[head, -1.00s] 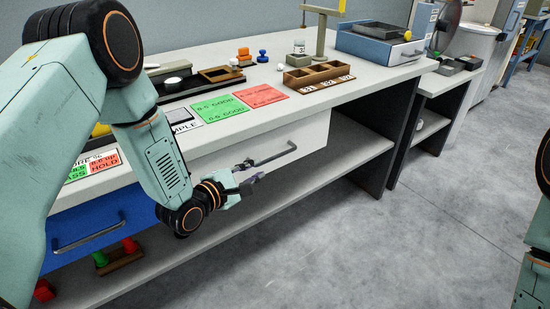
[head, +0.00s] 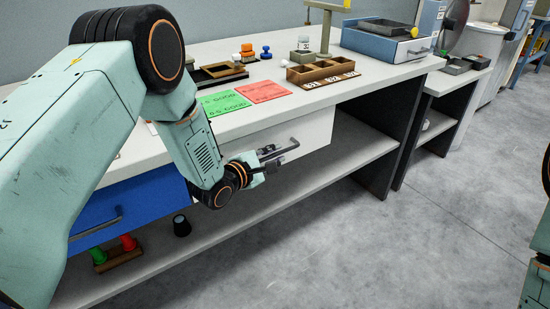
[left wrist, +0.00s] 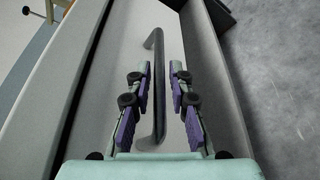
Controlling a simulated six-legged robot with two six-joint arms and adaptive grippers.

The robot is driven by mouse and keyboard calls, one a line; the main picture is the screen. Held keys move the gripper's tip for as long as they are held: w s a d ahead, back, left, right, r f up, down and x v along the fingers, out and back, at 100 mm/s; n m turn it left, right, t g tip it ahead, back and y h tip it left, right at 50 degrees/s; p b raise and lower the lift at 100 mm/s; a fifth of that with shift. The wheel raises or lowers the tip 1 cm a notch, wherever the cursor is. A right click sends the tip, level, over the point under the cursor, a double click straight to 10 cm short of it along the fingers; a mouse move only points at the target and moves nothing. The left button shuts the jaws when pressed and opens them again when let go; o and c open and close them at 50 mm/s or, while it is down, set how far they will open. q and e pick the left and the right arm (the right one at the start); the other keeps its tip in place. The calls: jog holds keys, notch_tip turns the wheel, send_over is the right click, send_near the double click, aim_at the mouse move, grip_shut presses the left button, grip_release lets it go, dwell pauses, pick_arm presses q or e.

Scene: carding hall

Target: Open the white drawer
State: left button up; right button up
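The white drawer (head: 316,132) is in the bench front, right of a blue drawer, and looks shut. Its dark bar handle (head: 284,149) is partly hidden by my left gripper (head: 279,156). In the left wrist view the handle (left wrist: 158,85) runs lengthwise between the two purple-padded fingers of my left gripper (left wrist: 161,72). The fingers are open, with a gap on the right side of the bar; the left finger is close to it, and I cannot tell if they touch. Of my right arm only links show at the right edge; its gripper is out of view.
The blue drawer (head: 110,207) with its own handle is at left. Green (head: 222,102) and red cards and a brown divided tray (head: 320,75) lie on the benchtop. A lower shelf (head: 350,150) runs beneath. The grey floor (head: 400,240) in front is clear.

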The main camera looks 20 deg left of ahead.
pick_arm(q)
jog(key=shift+w+d, duration=0.15)
jog(key=shift+w, duration=0.15)
grip_shut()
dwell(0.5)
